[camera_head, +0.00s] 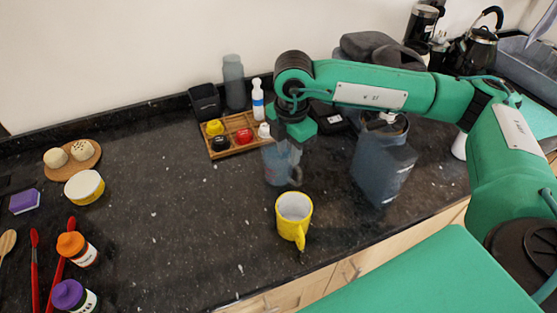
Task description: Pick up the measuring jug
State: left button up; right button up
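A see-through grey jug (278,167), which looks like the measuring jug, stands upright on the dark counter behind the yellow mug. Its handle is on its right side. My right gripper (291,140) points down at the jug's top and covers part of its rim. The fingers are hard to make out, so I cannot tell whether they are open or shut, or whether they touch the jug. My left gripper is not in view.
A yellow mug (293,212) stands close in front of the jug. A wooden tray (222,154) with small coloured items is behind it on the left. A dark grey-blue container (383,172) stands to the right. The counter's left-centre is clear.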

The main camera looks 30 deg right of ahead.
aim_at(287, 184)
jog(key=shift+f, duration=0.4)
jog(key=shift+s+f+p, duration=0.1)
jog(key=shift+f+p, duration=0.3)
jog(key=shift+f, duration=0.1)
notch_tip(287, 184, down, 4)
jog(key=shift+r+p, duration=0.2)
jog(key=shift+p, duration=0.45)
jog(key=shift+f, duration=0.4)
jog(key=shift+c, duration=0.2)
grip_shut()
